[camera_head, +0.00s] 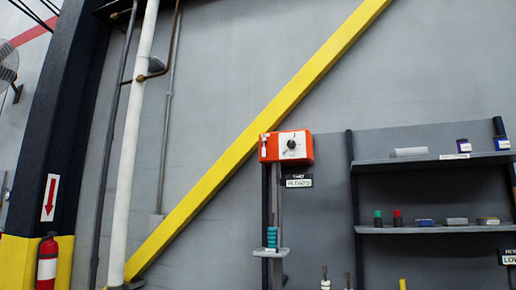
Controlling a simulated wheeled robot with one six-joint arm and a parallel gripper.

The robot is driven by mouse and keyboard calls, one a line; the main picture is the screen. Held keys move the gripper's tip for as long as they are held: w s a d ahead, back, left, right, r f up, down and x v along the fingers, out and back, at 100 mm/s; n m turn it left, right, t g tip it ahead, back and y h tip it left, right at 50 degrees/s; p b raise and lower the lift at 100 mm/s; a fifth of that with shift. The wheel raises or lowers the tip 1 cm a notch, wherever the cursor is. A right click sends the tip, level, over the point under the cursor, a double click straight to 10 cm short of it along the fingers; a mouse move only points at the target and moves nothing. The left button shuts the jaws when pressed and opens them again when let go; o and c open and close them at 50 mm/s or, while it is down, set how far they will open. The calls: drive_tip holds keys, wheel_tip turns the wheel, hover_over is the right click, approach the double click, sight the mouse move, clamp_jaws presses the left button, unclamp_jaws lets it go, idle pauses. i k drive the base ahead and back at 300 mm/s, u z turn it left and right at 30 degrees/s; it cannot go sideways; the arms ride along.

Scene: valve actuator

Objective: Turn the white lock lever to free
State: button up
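The orange valve actuator box (304,147) is mounted on a dark post in front of the grey wall, right of the picture's middle. A black knob (291,144) sits on a white plate on its front face. A small white lever (264,150) appears at the left of the front face; its exact position is too small to read. A label plate (299,181) hangs below the box. My gripper is not in this view.
A small shelf (270,251) with a teal stack stands below the box. Shelves (434,162) with small items are at the right. A yellow diagonal beam (245,145) passes behind the box. A white pipe (134,140) and a fire extinguisher (47,264) are at the left.

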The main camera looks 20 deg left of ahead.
sight(263, 140)
drive_tip(key=k, duration=0.7)
drive_tip(key=u, duration=0.85)
drive_tip(key=i, duration=0.7)
drive_tip(key=u, duration=0.65)
drive_tip(key=i, duration=0.85)
drive_tip(key=z, duration=0.55)
drive_tip(key=i, duration=0.75)
drive_tip(key=z, duration=0.65)
